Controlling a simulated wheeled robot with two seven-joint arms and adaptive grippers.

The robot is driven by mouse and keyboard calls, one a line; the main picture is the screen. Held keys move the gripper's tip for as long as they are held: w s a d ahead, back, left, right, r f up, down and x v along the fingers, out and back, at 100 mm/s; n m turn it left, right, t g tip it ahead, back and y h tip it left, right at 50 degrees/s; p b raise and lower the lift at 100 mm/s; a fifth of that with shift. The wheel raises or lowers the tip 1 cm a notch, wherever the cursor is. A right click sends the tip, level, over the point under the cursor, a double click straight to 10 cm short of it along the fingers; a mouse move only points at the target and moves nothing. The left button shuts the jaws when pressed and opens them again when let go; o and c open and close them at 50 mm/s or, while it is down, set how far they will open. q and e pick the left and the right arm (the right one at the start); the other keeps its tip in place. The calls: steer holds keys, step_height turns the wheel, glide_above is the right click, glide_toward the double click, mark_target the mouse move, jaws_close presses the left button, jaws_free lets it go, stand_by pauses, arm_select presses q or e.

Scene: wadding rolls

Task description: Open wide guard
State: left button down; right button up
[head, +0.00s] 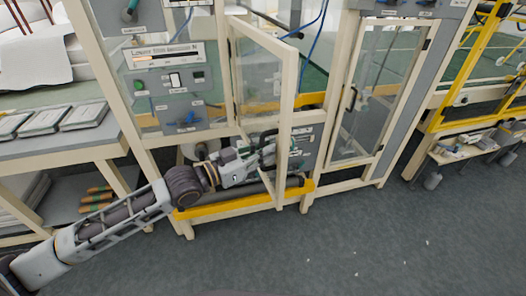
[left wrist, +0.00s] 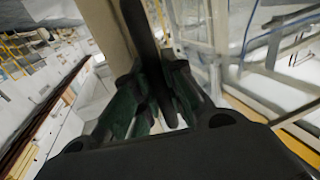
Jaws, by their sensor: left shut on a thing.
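The wide guard (head: 287,100) is a cream-framed clear door on the machine in the middle of the head view. It stands partly open, its right edge swung out toward me. My left gripper (head: 262,150) is at the lower part of this door, near its free edge. In the left wrist view, the fingers (left wrist: 152,100) are closed around a dark upright handle bar (left wrist: 143,35) beside a cream frame post (left wrist: 103,30). The fingers partly hide the handle. My right gripper is in neither view.
A narrower closed door (head: 375,90) with a black handle stands to the right. A control panel (head: 172,85) is to the left of the guard. A yellow rail (head: 235,207) runs along the machine's base. A shelf (head: 75,150) with trays is at left. The grey floor (head: 330,245) in front is clear.

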arm_select(q)
steer(key=c, duration=1.7)
jaws_free()
steer(key=shift+d, duration=0.1)
steer(key=shift+s+a, duration=0.1)
steer(key=shift+a, duration=0.1)
steer(key=shift+v, duration=5.25)
steer(key=shift+s+a, duration=0.4)
steer(key=shift+s, duration=0.05)
steer(key=shift+f, duration=0.1)
